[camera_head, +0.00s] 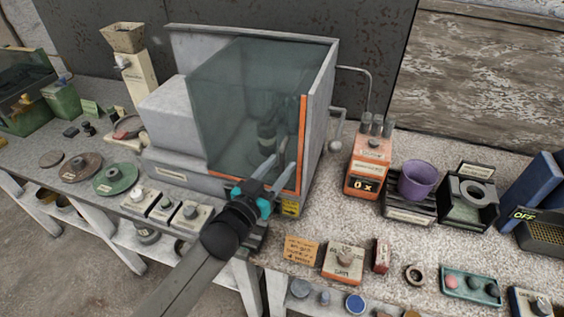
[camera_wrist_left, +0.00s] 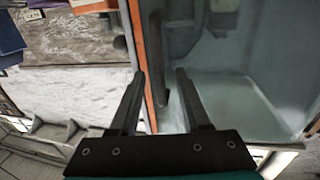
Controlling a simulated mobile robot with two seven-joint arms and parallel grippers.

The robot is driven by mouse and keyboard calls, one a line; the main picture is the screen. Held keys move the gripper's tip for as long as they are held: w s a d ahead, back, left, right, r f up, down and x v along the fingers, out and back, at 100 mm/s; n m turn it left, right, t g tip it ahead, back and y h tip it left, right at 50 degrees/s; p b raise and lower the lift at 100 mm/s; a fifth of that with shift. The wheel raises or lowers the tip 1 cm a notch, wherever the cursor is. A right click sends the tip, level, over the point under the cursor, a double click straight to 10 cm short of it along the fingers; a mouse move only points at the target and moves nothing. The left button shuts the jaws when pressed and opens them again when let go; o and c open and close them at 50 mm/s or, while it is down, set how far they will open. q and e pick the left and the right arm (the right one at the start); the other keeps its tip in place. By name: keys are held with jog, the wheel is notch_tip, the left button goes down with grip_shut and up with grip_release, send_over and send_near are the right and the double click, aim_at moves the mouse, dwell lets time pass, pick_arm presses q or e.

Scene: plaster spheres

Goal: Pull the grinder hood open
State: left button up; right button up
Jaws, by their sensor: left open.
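The grinder hood (camera_head: 320,110) is a grey box with a clear greenish front panel (camera_head: 230,90) edged in orange along the right and bottom. The panel looks shut. The grinder shows dimly behind it. My left gripper (camera_head: 277,168) is in front of the panel's lower right part, its fingers open. In the left wrist view a dark upright handle (camera_wrist_left: 158,50) on the panel, beside the orange edge (camera_wrist_left: 141,40), appears between the open fingertips (camera_wrist_left: 160,72). I cannot tell whether either finger touches it. In the head view the gripper and arm hide the handle.
An orange-and-white box (camera_head: 368,165), a purple cup (camera_head: 417,178) and a dark holder (camera_head: 468,203) stand right of the hood. A green disc (camera_head: 115,178) and small switch boxes (camera_head: 187,217) lie left of it. The bench's front edge runs below my arm.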

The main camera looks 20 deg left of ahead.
pick_arm(q)
jog(key=shift+x, duration=0.85)
grip_shut()
dwell(0.9)
